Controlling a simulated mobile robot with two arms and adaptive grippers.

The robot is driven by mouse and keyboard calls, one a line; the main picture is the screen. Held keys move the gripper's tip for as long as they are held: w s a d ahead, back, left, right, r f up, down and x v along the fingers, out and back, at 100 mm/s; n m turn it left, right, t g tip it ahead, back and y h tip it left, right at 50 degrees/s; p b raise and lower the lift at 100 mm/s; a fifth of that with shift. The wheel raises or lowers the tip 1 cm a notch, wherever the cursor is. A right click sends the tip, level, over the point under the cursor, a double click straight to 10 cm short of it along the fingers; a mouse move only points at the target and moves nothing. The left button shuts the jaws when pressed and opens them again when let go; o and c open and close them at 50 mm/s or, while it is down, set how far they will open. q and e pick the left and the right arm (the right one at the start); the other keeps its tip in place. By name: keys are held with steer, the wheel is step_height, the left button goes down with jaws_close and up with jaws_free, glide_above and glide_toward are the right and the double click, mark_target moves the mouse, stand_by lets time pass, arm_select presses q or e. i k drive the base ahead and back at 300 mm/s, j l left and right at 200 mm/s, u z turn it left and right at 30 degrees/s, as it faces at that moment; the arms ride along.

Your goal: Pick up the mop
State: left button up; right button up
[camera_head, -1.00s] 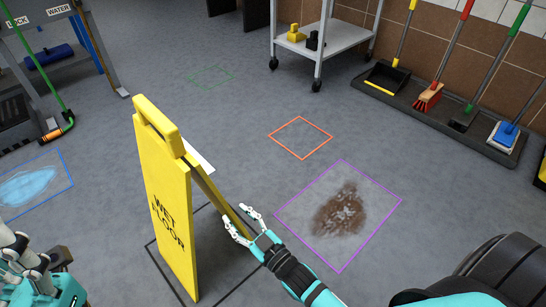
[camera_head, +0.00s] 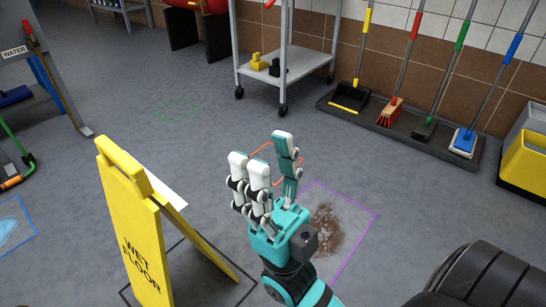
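The mop, as I take it, is the blue-handled tool with a flat blue and white head (camera_head: 463,142). It stands upright, leaning slightly right, at the right end of the tool row against the tiled wall. My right gripper (camera_head: 262,158) is in the middle of the view, raised with fingers pointing up and spread apart. It is open and empty, well in front and to the left of the mop, touching nothing that I can see. It partly hides the orange floor square. My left gripper is out of view.
A yellow wet-floor sign (camera_head: 140,240) stands left of my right gripper. A brown stain (camera_head: 327,232) lies in a purple square. A dustpan (camera_head: 352,95), red brush (camera_head: 390,112) and green-handled tool (camera_head: 424,127) share the mop's dark tray. A yellow-grey bin (camera_head: 524,160) stands right. A cart (camera_head: 310,62) stands behind.

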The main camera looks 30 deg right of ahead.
mark_target(463, 142)
steer(key=z, duration=2.45)
